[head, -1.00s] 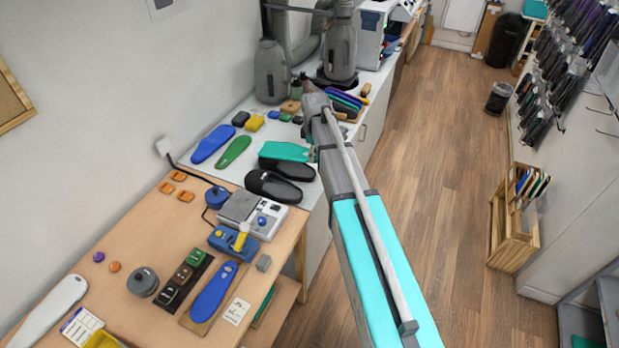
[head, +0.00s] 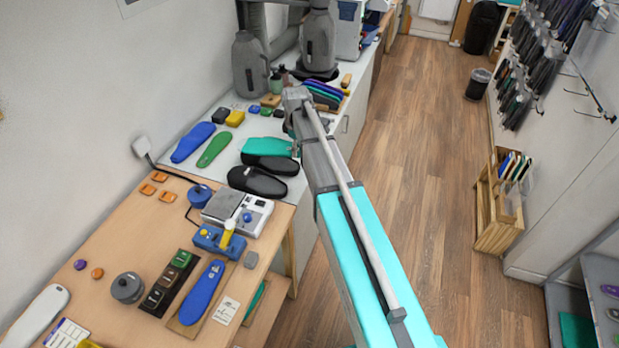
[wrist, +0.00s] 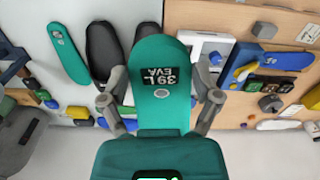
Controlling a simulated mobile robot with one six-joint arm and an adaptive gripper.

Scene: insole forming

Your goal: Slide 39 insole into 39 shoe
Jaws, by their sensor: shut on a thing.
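My gripper (wrist: 162,93) is shut on the teal insole (wrist: 162,60), its fingers on either side of it. The insole bears a dark label reading "39 L EVA", upside down in the wrist view. In the head view the insole (head: 266,147) overlaps the farther black shoe (head: 275,164); the nearer black shoe (head: 257,182) lies beside it, uncovered. In the wrist view the left shoe (wrist: 103,50) is open to view, while the insole hides part of the right shoe (wrist: 144,30). I cannot tell whether the insole touches a shoe. No size mark on the shoes is readable.
A blue insole (head: 193,142) and a green insole (head: 214,149) lie left of the shoes on the white counter. A grey device (head: 237,211) and a blue tool (head: 219,240) stand on the wooden bench in front. Grey machines (head: 250,68) stand behind.

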